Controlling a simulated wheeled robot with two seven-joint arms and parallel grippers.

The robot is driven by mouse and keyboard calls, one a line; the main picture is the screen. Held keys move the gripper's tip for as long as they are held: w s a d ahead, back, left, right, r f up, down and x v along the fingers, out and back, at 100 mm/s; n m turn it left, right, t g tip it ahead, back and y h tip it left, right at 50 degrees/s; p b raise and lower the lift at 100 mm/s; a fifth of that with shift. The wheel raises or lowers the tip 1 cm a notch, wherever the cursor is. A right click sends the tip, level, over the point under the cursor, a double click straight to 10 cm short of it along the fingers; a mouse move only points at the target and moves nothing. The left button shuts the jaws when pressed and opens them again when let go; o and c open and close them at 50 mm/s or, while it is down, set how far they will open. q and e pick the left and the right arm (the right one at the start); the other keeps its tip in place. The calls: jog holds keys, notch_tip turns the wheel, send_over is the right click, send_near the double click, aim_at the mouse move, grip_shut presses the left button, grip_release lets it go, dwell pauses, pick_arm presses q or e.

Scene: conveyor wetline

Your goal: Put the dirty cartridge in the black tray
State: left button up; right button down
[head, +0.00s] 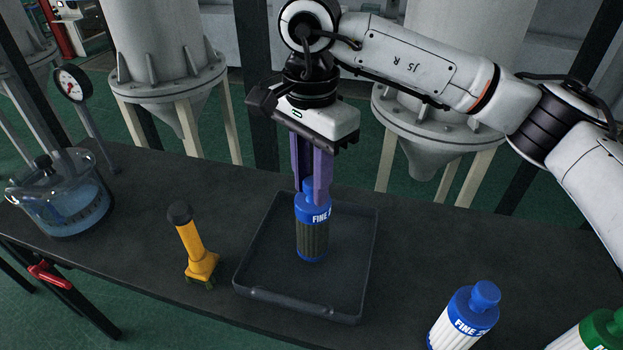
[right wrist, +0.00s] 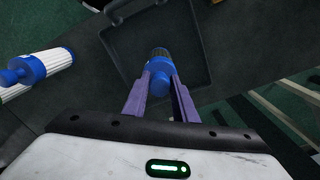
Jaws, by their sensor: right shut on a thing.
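The dirty cartridge (head: 312,238) has a blue cap, a blue base and a dark, soiled ribbed body. It is upright, in or just above the black tray (head: 262,296); I cannot tell whether its base touches the tray floor. My right gripper (head: 313,194) points down with its purple fingers shut on the cartridge's blue top. In the right wrist view, the cartridge's blue top (right wrist: 159,82) sits between the two fingertips (right wrist: 159,88), and the black tray (right wrist: 197,75) lies beyond. My left gripper is not in view.
A clean white-and-blue cartridge (head: 466,318) and a green-capped one (head: 597,331) stand at the front right. A yellow-handled brush (head: 191,245) stands left of the tray. A glass vessel with blue liquid (head: 60,198) is at the far left.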

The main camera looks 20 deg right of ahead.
jog(key=shift+f+b, duration=0.55)
jog(key=shift+f, duration=0.25)
jog(key=c, duration=1.4)
grip_release()
jog(key=shift+o, duration=0.2)
notch_tip(320, 180, up, 10)
jog(key=shift+r, duration=0.2)
